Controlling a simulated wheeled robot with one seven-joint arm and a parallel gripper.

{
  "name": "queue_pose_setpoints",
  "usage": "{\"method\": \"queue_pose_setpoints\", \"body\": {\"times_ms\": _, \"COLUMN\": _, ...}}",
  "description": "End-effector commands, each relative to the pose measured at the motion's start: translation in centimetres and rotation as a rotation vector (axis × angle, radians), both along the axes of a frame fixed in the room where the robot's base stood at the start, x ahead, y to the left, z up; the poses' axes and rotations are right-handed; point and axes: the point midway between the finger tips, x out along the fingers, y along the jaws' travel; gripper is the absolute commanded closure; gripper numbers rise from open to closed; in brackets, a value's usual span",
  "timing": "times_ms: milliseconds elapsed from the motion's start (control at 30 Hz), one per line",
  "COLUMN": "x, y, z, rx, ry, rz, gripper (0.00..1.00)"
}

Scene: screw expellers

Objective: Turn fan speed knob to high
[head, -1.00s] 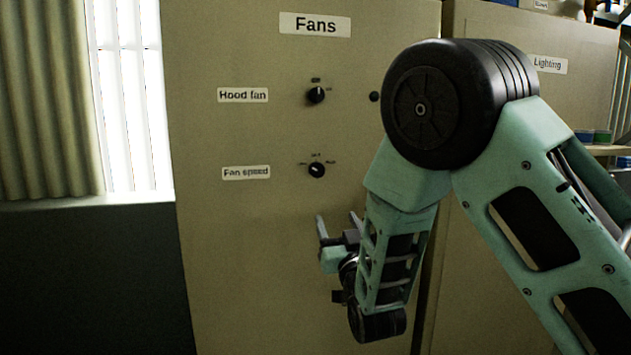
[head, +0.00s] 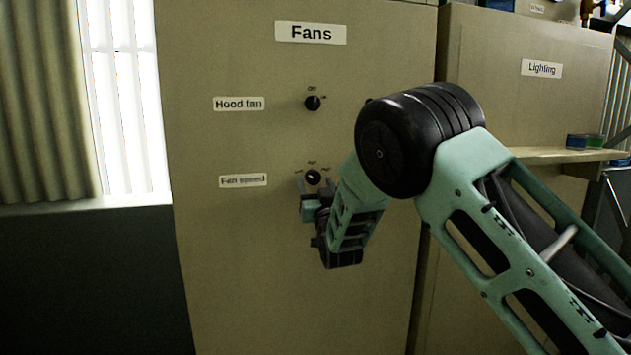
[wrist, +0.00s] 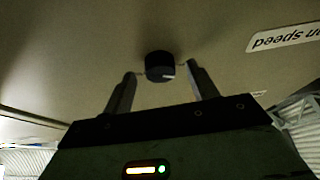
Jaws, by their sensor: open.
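The fan speed knob (head: 313,177) is a small round black knob on the beige cabinet front, right of the "Fan speed" label (head: 243,180). In the head view my gripper (head: 314,187) is just below and in front of it. In the wrist view the knob (wrist: 160,66) sits between and slightly beyond the two fingertips of my gripper (wrist: 162,72), with a gap on each side. The gripper is open and holds nothing. A light mark shows on the knob's edge. The position it points to is too small to read with certainty.
The hood fan knob (head: 312,103) sits above, beside its "Hood fan" label (head: 238,104). The "Fans" sign (head: 311,33) is at the top. A second cabinet marked "Lighting" (head: 542,68) and a shelf (head: 570,155) stand to the right.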

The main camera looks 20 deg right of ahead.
Motion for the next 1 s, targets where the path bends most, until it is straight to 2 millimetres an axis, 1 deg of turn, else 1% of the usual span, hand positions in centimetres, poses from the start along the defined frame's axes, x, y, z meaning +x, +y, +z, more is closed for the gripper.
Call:
{"method": "queue_pose_setpoints", "body": {"times_ms": 133, "x": 0.86, "y": -0.04, "z": 0.36, "rx": 0.0, "ry": 0.0, "rz": 0.0, "gripper": 0.42}}
{"method": "queue_pose_setpoints", "body": {"times_ms": 400, "x": 1.0, "y": -0.02, "z": 0.37, "rx": 0.0, "ry": 0.001, "rz": 0.0, "gripper": 0.42}}
{"method": "queue_pose_setpoints", "body": {"times_ms": 433, "x": 0.99, "y": -0.02, "z": 0.38, "rx": 0.0, "ry": 0.0, "rz": 0.0, "gripper": 0.45}}
{"method": "queue_pose_setpoints", "body": {"times_ms": 467, "x": 0.99, "y": -0.03, "z": 0.38, "rx": 0.0, "ry": 0.0, "rz": 0.0, "gripper": 0.53}}
{"method": "queue_pose_setpoints", "body": {"times_ms": 500, "x": 0.99, "y": -0.02, "z": 0.38, "rx": 0.0, "ry": 0.0, "rz": 0.0, "gripper": 0.64}}
{"method": "queue_pose_setpoints", "body": {"times_ms": 567, "x": 0.99, "y": -0.02, "z": 0.39, "rx": 0.0, "ry": 0.0, "rz": 0.0, "gripper": 0.81}}
{"method": "queue_pose_setpoints", "body": {"times_ms": 600, "x": 0.98, "y": -0.02, "z": 0.38, "rx": 0.0, "ry": 0.0, "rz": 0.0, "gripper": 0.86}}
{"method": "queue_pose_setpoints", "body": {"times_ms": 833, "x": 0.96, "y": -0.03, "z": 0.31, "rx": 0.011, "ry": -0.001, "rz": -0.001, "gripper": 0.86}}
{"method": "queue_pose_setpoints", "body": {"times_ms": 1000, "x": 0.96, "y": 0.04, "z": 0.15, "rx": 0.062, "ry": -0.003, "rz": 0.0, "gripper": 0.86}}
